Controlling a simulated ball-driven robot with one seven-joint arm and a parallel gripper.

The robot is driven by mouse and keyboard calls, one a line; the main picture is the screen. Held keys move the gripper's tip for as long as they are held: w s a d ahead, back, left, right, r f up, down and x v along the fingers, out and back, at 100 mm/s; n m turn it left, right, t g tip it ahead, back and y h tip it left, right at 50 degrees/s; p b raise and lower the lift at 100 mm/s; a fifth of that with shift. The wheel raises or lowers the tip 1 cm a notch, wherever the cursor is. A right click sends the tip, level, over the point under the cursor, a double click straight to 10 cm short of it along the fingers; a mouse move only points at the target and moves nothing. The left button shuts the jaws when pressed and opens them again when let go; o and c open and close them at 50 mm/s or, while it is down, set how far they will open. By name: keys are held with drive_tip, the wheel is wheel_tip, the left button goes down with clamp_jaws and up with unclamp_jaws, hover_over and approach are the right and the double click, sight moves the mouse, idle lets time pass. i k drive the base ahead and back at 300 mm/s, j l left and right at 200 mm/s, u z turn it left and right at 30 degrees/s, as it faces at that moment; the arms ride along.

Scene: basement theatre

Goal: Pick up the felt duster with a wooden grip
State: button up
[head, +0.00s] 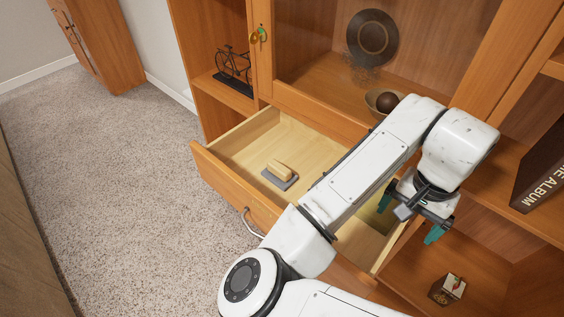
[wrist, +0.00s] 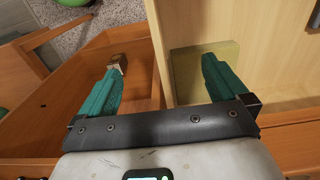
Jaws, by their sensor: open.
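The felt duster (head: 280,174) lies flat in the open drawer (head: 226,168), left of my arm in the head view. It has a grey felt base and a pale wooden grip on top. I cannot make it out in the wrist view. My gripper (head: 410,220) hangs over the drawer's right side, well away from the duster. In the wrist view my gripper (wrist: 162,66) is open, with its teal fingers wide apart and nothing between them. My arm hides part of the drawer's middle.
An olive-yellow block (wrist: 190,72) lies in the drawer's right part. A small box (head: 447,289) stands on the lower shelf at right; it also shows in the wrist view (wrist: 117,63). A bowl (head: 382,101) and plate (head: 372,37) are above the drawer. Carpet at left is clear.

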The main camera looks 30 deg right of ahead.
sight(280, 175)
drive_tip(key=i+j, duration=0.2)
drive_tip(key=i, duration=0.15)
drive_tip(key=i+j, duration=0.2)
drive_tip(key=i, duration=0.15)
drive_tip(key=i+j, duration=0.2)
drive_tip(key=i, duration=0.2)
